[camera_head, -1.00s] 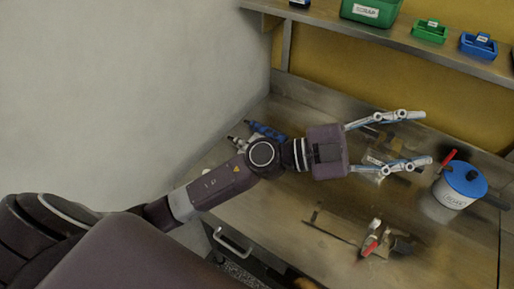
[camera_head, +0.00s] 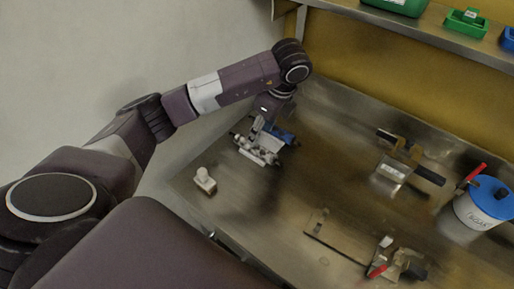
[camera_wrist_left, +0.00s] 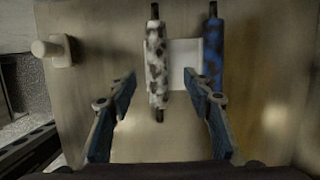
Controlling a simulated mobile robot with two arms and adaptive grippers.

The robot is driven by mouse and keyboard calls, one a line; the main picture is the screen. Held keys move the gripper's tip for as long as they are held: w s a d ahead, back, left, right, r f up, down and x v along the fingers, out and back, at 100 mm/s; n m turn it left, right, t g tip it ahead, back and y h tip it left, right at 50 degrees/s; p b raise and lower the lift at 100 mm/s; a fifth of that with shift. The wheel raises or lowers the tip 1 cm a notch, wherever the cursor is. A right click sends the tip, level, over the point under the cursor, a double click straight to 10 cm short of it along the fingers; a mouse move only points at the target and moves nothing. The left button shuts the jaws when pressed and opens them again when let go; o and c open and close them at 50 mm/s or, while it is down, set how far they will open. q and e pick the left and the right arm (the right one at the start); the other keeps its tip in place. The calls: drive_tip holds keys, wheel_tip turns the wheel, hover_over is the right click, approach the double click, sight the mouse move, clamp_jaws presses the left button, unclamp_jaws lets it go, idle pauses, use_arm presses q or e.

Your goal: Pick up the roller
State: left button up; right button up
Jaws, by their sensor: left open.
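Two rollers lie side by side on the metal bench. A white roller with dark speckles (camera_wrist_left: 157,65) shows in the left wrist view, with a blue roller with dark patches (camera_wrist_left: 214,55) to its right. In the head view the white roller (camera_head: 256,153) and the blue roller (camera_head: 284,135) are partly hidden by my left gripper (camera_head: 262,140). My left gripper (camera_wrist_left: 160,80) is open and points down, with the white roller between its fingers in the wrist view. I cannot tell whether they touch. My right gripper is not in view.
A pale plate (camera_wrist_left: 184,75) lies between the rollers. A small white knobbed piece (camera_head: 204,180) stands near the bench's left edge. A scraper-like tool (camera_head: 393,169), a blue-lidded tub (camera_head: 478,208) and red-handled parts (camera_head: 380,268) lie to the right.

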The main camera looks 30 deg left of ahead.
sight(257, 146)
use_arm(q)
drive_tip(key=shift+x, duration=0.95)
drive_tip(key=shift+s+f, duration=0.15)
drive_tip(key=shift+f, duration=0.2)
drive_tip(key=p+x, duration=0.2)
drive_tip(key=x, duration=0.1)
drive_tip(key=shift+s+f, duration=0.1)
drive_tip(key=shift+f, duration=0.2)
drive_tip(key=shift+a+f, duration=0.1)
drive_tip(key=shift+f, duration=0.45)
clamp_jaws()
